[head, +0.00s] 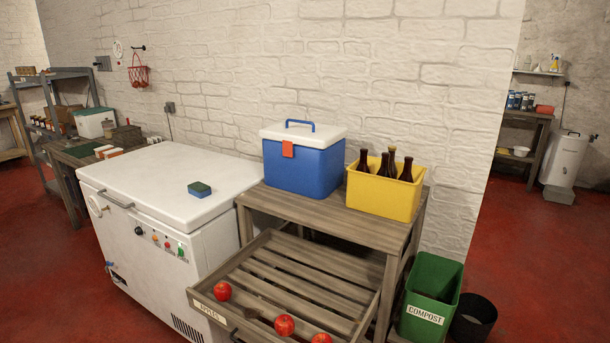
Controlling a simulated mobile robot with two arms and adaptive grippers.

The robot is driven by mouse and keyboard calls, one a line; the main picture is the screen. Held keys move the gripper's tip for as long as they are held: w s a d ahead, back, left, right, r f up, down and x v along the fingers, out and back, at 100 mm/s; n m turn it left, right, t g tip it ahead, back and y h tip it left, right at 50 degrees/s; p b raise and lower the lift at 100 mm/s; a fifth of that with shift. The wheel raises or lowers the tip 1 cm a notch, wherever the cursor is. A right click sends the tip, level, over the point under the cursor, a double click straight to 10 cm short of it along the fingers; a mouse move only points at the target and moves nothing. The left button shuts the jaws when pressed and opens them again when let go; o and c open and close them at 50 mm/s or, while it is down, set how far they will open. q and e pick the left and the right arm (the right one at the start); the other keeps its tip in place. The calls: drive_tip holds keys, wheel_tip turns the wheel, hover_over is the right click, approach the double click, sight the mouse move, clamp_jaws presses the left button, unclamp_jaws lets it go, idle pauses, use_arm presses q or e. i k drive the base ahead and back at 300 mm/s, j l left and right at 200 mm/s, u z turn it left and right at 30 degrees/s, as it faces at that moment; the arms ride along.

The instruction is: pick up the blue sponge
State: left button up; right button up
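A small sponge (199,189) lies flat on the white lid of the chest machine (165,178), right of the lid's middle. Its body looks blue, with a dark green top. The lid around it is clear and nothing covers it. Neither of my grippers shows in the head view.
A wooden table (335,217) right of the chest holds a blue cooler (303,170) and a yellow crate (383,195) of brown bottles. Its slatted drawer (300,278) juts forward with red apples (222,291). A green compost bin (430,297) stands right. Red floor lies open at left.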

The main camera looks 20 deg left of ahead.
sight(198, 189)
drive_tip(key=i+j+z, duration=0.15)
drive_tip(key=j+z, duration=0.15)
drive_tip(key=j, duration=0.5)
drive_tip(key=j+z, duration=0.35)
drive_tip(key=j, duration=0.45)
drive_tip(key=j+z, duration=0.3)
drive_tip(key=j, duration=0.55)
drive_tip(key=k+j+z, duration=0.15)
drive_tip(key=j+z, duration=0.15)
drive_tip(key=j, duration=0.5)
